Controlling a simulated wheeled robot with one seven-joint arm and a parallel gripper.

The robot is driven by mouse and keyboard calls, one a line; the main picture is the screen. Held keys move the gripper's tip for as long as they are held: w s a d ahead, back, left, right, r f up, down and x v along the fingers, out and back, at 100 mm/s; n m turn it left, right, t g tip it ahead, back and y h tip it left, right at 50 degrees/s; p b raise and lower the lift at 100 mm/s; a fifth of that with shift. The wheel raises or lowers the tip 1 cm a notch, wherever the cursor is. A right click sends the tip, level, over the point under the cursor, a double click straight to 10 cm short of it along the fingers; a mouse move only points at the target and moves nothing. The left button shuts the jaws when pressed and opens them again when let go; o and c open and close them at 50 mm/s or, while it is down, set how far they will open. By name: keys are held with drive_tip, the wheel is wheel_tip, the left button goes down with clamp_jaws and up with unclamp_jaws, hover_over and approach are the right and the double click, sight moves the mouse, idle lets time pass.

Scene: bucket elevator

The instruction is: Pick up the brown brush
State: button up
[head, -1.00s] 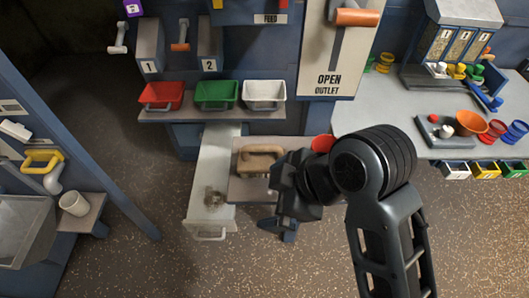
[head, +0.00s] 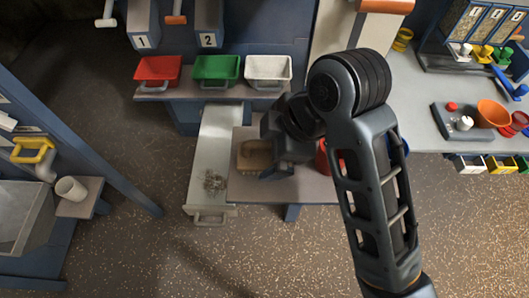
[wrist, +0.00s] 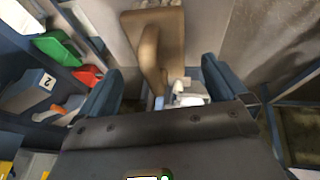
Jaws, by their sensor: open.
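The brown brush (head: 254,155) lies on a small grey side table (head: 235,188), its right part hidden behind my gripper. In the wrist view the brush (wrist: 152,42) shows its arched handle and flat body, ahead of my fingers. My gripper (head: 272,165) is at the right end of the brush in the head view. In the wrist view its two dark blue fingers stand apart, with the near end of the brush handle reaching toward the gap of my gripper (wrist: 160,85). I cannot tell whether they touch the brush.
An open drawer (head: 205,165) with a small grey heap lies left of the table. Red (head: 158,72), green (head: 216,70) and white (head: 268,70) bins sit on a shelf behind. A red container (head: 322,158) is right of my gripper. Floor in front is clear.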

sight(269, 148)
drive_tip(key=shift+x, duration=1.8)
drive_tip(key=c, duration=1.2)
drive_tip(key=shift+r, duration=0.1)
